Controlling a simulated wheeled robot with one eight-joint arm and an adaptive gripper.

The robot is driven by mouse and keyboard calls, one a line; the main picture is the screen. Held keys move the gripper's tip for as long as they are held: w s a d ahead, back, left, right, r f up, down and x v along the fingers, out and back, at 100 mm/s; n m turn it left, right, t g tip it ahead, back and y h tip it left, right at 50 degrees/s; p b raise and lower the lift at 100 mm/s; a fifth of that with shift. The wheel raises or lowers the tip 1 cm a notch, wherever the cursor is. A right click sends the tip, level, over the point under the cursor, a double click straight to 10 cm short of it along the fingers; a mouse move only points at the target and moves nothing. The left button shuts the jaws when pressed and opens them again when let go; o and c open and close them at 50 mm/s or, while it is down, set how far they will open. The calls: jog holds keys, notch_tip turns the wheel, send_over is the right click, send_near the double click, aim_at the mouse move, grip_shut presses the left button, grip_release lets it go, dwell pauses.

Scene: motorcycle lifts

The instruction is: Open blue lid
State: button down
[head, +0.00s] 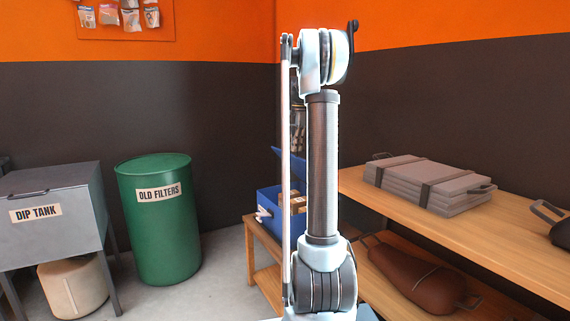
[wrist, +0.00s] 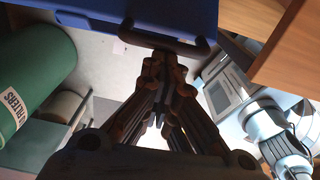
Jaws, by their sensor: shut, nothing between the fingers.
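A blue box (head: 268,198) stands on a low wooden bench, partly hidden behind my arm in the head view. Its blue lid (head: 289,166) appears raised and tilted at the back, and brown contents show inside. In the wrist view a blue panel (wrist: 190,12) fills the top, with a dark bar handle (wrist: 200,48) along its lower edge. I cannot tell whether this panel is the lid or the box wall. My gripper (wrist: 163,62) is shut and empty, its tips close to the handle; contact is unclear. The head view hides my gripper behind the arm.
A wooden shelf unit (head: 480,232) at right bears a grey case (head: 425,183), with a brown tank (head: 415,275) below. The green barrel (head: 160,230) and grey dip tank (head: 50,215) stand left. Open floor (head: 222,275) lies between barrel and bench.

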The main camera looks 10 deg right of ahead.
jog(key=w+d+r, duration=0.2)
jog(key=d, duration=0.5)
jog(key=w+d+r, duration=0.3)
jog(key=d, duration=0.4)
jog(key=w+d+r, duration=0.2)
jog(key=d, duration=0.5)
jog(key=shift+w+r, duration=0.4)
